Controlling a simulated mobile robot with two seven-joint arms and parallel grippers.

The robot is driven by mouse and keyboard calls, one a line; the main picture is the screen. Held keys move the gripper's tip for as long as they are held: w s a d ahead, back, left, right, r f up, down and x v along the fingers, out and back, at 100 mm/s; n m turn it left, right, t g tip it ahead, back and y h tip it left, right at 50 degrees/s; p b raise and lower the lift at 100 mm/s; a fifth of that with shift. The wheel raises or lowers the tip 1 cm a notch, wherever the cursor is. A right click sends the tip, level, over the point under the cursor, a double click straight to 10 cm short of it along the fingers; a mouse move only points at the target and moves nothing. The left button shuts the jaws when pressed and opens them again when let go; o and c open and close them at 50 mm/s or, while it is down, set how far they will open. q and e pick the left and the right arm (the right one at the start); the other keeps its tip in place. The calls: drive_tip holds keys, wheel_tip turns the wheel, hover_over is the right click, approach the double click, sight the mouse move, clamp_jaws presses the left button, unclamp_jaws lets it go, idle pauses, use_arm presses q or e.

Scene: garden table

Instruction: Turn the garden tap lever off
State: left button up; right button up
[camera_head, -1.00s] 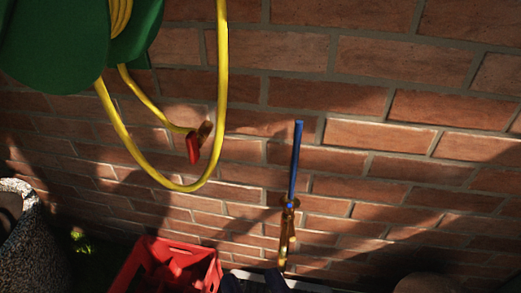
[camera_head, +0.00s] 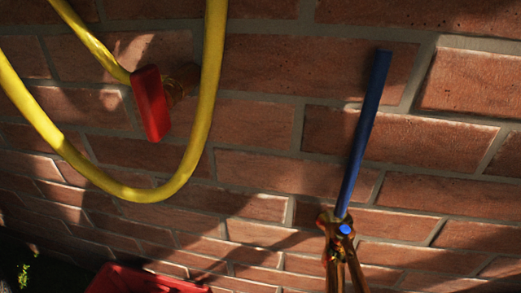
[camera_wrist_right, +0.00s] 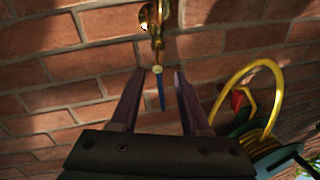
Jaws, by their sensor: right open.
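The garden tap has a brass body (camera_head: 343,240) low on the brick wall, right of centre in the head view. Its long blue lever (camera_head: 362,135) points up from it, leaning slightly right. In the right wrist view the brass tap (camera_wrist_right: 155,20) is at the top and the blue lever (camera_wrist_right: 162,92) points down towards me. My right gripper (camera_wrist_right: 161,76) is open, with the lever showing between its two fingers. I see no contact, and the remaining distance is hard to judge. My left gripper is in neither view.
A yellow hose (camera_head: 208,100) loops left of the tap, near a red handle (camera_head: 152,103) on the wall. The red crate (camera_head: 145,282) shows at the bottom edge. In the right wrist view the green hose reel (camera_wrist_right: 240,122) is at the right. The wall around the lever is clear.

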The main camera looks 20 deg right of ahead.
sight(349, 239)
drive_tip(key=b+x, duration=0.1)
drive_tip(key=x, duration=0.7)
drive_tip(key=shift+s+d+f, duration=0.1)
drive_tip(key=shift+s+d, duration=0.05)
drive_tip(key=shift+d, duration=0.05)
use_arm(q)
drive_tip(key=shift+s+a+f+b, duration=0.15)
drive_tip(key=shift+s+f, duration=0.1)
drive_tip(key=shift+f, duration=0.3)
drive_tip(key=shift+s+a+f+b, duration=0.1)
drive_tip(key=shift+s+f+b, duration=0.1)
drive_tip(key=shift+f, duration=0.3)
use_arm(e)
drive_tip(key=shift+w+d, duration=0.2)
drive_tip(key=shift+w, duration=0.3)
drive_tip(key=c, duration=0.7)
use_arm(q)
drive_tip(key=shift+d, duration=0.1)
use_arm(e)
drive_tip(key=shift+s, duration=0.1)
clamp_jaws()
